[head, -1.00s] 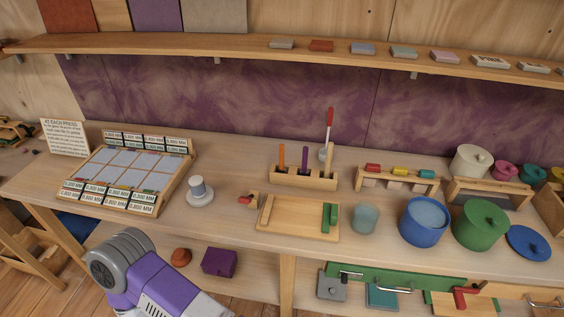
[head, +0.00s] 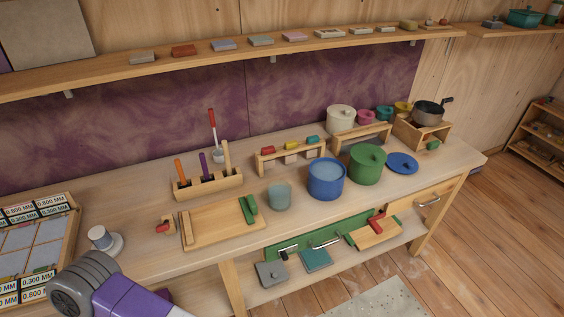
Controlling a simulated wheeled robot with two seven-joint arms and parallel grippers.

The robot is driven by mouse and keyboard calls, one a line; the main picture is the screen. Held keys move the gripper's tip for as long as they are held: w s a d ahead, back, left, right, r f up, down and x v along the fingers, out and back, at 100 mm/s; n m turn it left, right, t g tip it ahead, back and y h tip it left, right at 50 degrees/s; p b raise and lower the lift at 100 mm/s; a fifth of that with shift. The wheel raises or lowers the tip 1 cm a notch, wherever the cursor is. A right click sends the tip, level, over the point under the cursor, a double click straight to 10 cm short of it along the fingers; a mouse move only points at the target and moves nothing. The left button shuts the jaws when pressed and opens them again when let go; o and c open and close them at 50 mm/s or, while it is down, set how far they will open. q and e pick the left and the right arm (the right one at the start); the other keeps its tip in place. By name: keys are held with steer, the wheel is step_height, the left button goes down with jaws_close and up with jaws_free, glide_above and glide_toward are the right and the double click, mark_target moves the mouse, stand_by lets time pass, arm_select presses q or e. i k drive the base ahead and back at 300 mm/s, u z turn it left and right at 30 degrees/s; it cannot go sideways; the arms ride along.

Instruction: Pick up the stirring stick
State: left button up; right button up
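A wooden rack (head: 190,191) stands on the workbench left of centre. A plain pale wooden stick (head: 227,156) stands upright at its right end; it looks most like the stirring stick. An orange-handled tool (head: 180,170) and a purple-handled tool (head: 203,164) stand in the same rack. A red-handled tool (head: 212,120) with a pale lower end rises behind it. The lower ends of the tools in the rack are hidden. A purple and grey link of my own arm shows at the lower left. Neither of my grippers is in view.
A wooden tray (head: 215,229) with a green block lies in front of the rack. A glass cup (head: 279,195), a blue pot (head: 326,180) and a green lidded pot (head: 367,165) stand to the right. A white knobbed piece (head: 103,239) stands at the left. A shelf (head: 200,66) runs above.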

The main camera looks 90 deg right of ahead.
mark_target(224, 145)
steer(key=z, duration=2.15)
